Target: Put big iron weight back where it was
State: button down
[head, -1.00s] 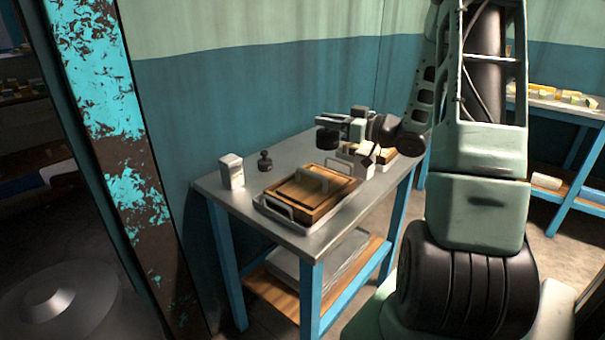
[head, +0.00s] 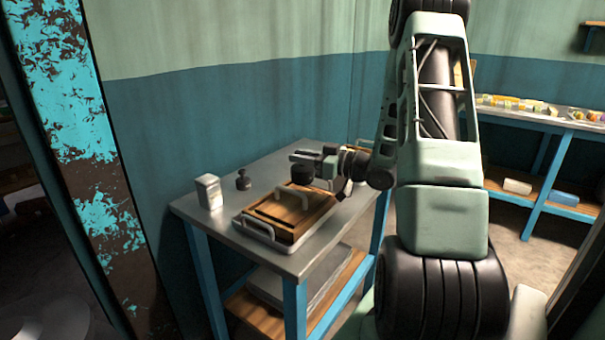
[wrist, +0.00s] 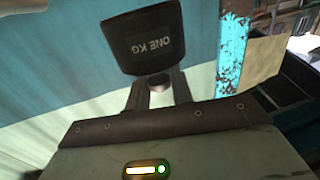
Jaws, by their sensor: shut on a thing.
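The big iron weight (head: 303,175) is a dark cylinder; its face reads "ONE KG" in the wrist view (wrist: 150,45). My gripper (head: 301,156) is shut on its narrow top knob, and the fingers also show in the wrist view (wrist: 158,88). In the head view, the weight overlaps the far edge of a wooden board in a metal tray. I cannot tell whether it touches anything below. A smaller dark weight (head: 243,181) stands on the metal table (head: 205,230), left of the held weight.
A white carton (head: 208,192) stands at the table's left, beside the small weight. The handled tray (head: 257,232) with its wooden board (head: 285,213) fills the table's front middle. Bare tabletop shows around the small weight. A rusty turquoise post (head: 75,130) is at left.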

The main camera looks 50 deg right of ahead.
aim_at(302, 170)
jog(key=shift+f, duration=1.95)
jog(key=shift+f, duration=0.15)
jog(key=c, duration=1.2)
grip_release()
jog(key=shift+f+b, duration=0.2)
jog(key=shift+b, duration=0.1)
